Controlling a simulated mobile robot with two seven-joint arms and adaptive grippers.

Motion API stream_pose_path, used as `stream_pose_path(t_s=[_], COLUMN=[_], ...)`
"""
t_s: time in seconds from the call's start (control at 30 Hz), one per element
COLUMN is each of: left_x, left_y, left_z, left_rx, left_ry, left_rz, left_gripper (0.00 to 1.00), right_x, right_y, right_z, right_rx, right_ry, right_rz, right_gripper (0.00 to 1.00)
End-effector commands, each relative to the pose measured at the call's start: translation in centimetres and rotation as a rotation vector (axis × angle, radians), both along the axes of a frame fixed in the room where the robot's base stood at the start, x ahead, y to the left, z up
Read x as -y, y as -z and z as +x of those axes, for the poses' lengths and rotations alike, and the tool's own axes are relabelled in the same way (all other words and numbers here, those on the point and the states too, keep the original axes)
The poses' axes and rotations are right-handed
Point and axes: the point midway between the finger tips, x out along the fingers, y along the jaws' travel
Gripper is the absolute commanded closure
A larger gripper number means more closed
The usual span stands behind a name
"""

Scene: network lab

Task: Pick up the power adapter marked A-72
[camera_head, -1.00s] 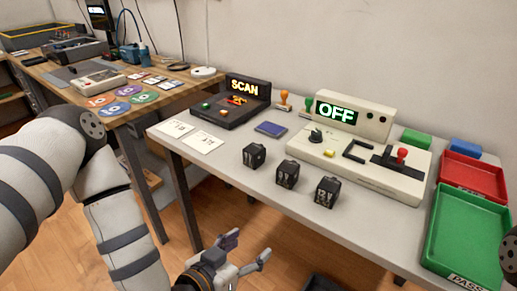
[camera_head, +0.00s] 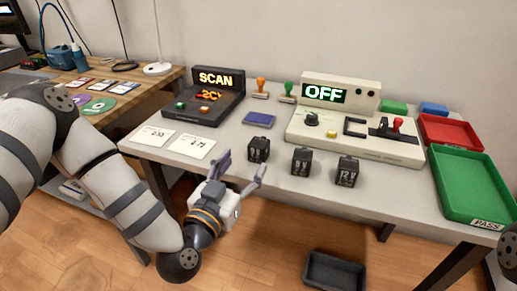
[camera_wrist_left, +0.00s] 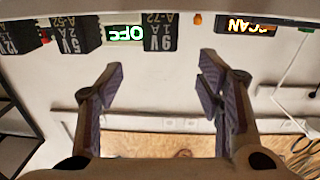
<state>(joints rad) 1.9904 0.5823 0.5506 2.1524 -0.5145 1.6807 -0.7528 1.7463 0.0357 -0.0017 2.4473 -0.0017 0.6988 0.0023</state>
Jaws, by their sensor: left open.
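Three black power adapters stand in a row near the table's front edge. In the upside-down left wrist view, the adapter marked A-72 (camera_wrist_left: 159,34) is the right-hand one, at the top. It matches the leftmost adapter (camera_head: 258,149) in the head view. The middle adapter (camera_head: 301,161) shows A-52 in the wrist view (camera_wrist_left: 78,36). The right adapter (camera_head: 347,170) is partly cut off in the wrist view (camera_wrist_left: 22,38). My left gripper (camera_head: 243,166) is open and empty, in front of the table edge and apart from the A-72 adapter; its fingers also show in the wrist view (camera_wrist_left: 162,78). My right gripper is not in view.
The SCAN device (camera_head: 205,105) and two white cards (camera_head: 192,146) are at the left. The OFF panel (camera_head: 350,140) stands behind the adapters. Red (camera_head: 450,132) and green (camera_head: 470,185) trays are at the right. A dark bin (camera_head: 335,272) sits below the table.

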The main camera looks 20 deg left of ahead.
Motion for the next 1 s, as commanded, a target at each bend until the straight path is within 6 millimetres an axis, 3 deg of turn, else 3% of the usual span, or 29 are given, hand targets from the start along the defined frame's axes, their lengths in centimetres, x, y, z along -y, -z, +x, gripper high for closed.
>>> stream_pose_path(t_s=[0.1,0.5,0.8,1.0], left_x=[0.2,0.6,0.7,0.7], left_y=[0.2,0.8,0.5,0.5], left_z=[2.7,9.2,10.1,10.1], left_rx=[-0.001,-0.004,-0.003,-0.003], left_ry=[-0.002,-0.002,0.0,0.0], left_rz=[-0.001,-0.001,-0.001,-0.001], left_gripper=[0.4,0.4,0.4,0.85], right_x=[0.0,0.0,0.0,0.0], right_y=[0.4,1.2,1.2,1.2], right_z=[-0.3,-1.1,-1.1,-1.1], right_rx=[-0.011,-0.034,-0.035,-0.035], right_ry=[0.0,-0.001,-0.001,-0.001], right_rz=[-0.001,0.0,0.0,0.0], right_gripper=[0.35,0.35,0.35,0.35])
